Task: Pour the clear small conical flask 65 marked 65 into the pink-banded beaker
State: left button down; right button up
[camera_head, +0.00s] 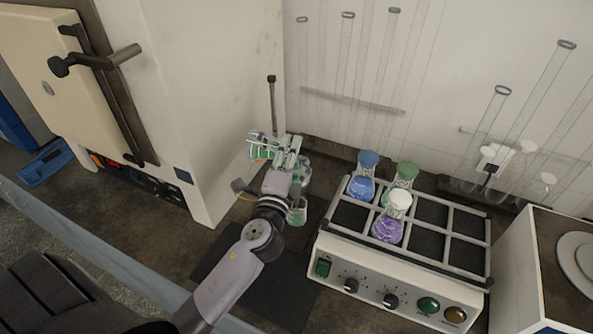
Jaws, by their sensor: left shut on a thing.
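My left gripper (284,152) is beside the white cabinet, above the dark bench, shut on a small piece of glassware (262,151) that the fingers largely hide. I cannot read a 65 mark on it. Clear glassware with green at its base (297,215) stands under and beside my left wrist, partly covered by the arm. I cannot make out a pink band on any vessel. My right gripper is out of view.
A shaker (340,268) to the right carries stoppered flasks: blue (361,187), purple (388,229) and green (406,172). A white cabinet (215,90) stands close on the left. Tall glass tubes (345,50) line the back wall. A dark mat (275,300) lies in front.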

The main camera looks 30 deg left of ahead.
pick_arm(q)
jog(key=shift+d+f+m, duration=0.1)
jog(key=shift+f+m, duration=0.3)
jog(key=shift+m, duration=0.3)
dwell(1.2)
